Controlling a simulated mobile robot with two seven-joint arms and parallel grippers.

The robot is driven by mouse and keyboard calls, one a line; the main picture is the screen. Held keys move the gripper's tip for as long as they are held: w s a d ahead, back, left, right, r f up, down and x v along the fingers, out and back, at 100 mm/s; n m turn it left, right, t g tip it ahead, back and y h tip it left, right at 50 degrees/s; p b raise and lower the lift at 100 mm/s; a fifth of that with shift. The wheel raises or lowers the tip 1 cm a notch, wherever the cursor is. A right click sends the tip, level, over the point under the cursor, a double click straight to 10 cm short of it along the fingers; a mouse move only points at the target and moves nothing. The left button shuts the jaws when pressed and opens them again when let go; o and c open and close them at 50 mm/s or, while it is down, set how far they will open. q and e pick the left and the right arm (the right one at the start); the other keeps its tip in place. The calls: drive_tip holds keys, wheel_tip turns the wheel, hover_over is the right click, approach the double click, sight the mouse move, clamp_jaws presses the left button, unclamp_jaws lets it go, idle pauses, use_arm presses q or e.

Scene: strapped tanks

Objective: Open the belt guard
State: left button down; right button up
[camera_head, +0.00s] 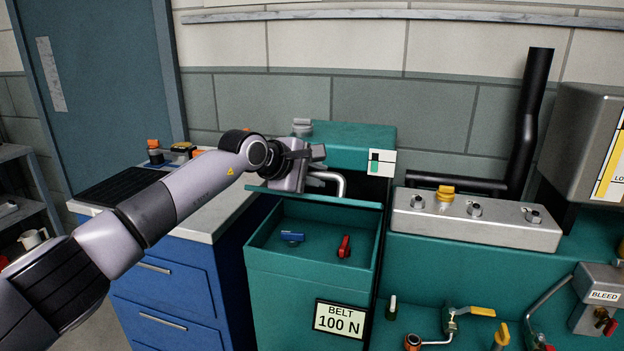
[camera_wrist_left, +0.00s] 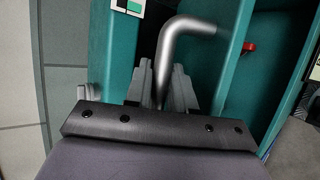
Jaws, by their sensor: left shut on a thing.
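The belt guard (camera_head: 330,201) is a teal panel seen almost edge-on above an open-topped teal box (camera_head: 285,262) labelled BELT 100 N. A bent silver handle (camera_head: 338,181) shows behind the panel's edge. My left gripper (camera_head: 308,165) is shut on this handle; the fingers partly hide it. In the left wrist view, the handle (camera_wrist_left: 168,58) rises from between the fingertips (camera_wrist_left: 162,88) and bends right towards teal panelling. Inside the box lie a blue lever (camera_head: 292,237) and a red lever (camera_head: 344,246). My right gripper is not in view.
A teal housing (camera_head: 345,145) with a white and green marker (camera_head: 381,163) stands behind the box. A blue cabinet (camera_head: 185,275) is to the left. A grey valve block (camera_head: 475,220) and black pipe (camera_head: 527,120) are to the right.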

use_arm(q)
drive_tip(key=shift+w+d+r+p, duration=0.1)
drive_tip(key=shift+w+r+p, duration=0.25)
drive_tip(key=shift+w+r, duration=0.4)
drive_tip(key=c, duration=1.1)
unclamp_jaws()
drive_tip(key=shift+o, duration=0.2)
drive_tip(key=shift+s, duration=0.1)
drive_tip(key=shift+b+v, duration=0.45)
drive_tip(key=shift+v, duration=3.05)
drive_tip(key=shift+c, duration=0.2)
